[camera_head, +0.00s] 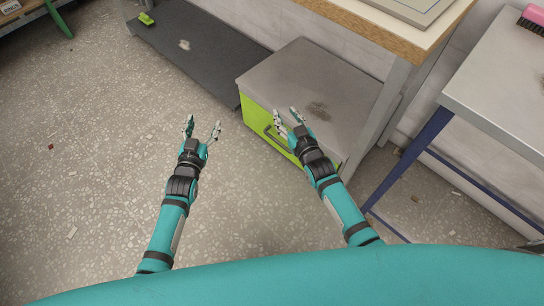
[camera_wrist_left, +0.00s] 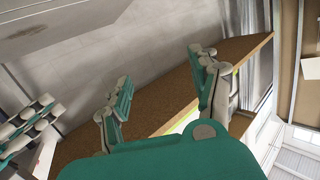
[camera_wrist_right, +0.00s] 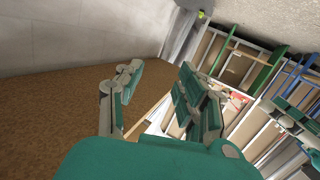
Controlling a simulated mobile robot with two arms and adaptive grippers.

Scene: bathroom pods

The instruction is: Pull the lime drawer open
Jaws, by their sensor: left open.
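The lime drawer (camera_head: 257,117) is the bright green front of a low grey-topped cabinet (camera_head: 312,78), in the middle of the head view. Its front looks flush with the cabinet. A dark bar handle (camera_head: 270,134) is on it, partly behind my right gripper. My right gripper (camera_head: 286,114) is open, with its fingers over the drawer front and the cabinet's front edge in the picture; I cannot tell whether it touches. My left gripper (camera_head: 203,126) is open and empty, above the floor to the left of the drawer. Neither wrist view clearly shows the drawer.
A dark low platform (camera_head: 197,45) with a lime object (camera_head: 146,19) is at the back left. A wood-edged table (camera_head: 392,38) stands behind the cabinet, its grey leg (camera_head: 378,115) to the right. A metal table (camera_head: 497,85) with a pink brush (camera_head: 533,17) is at right.

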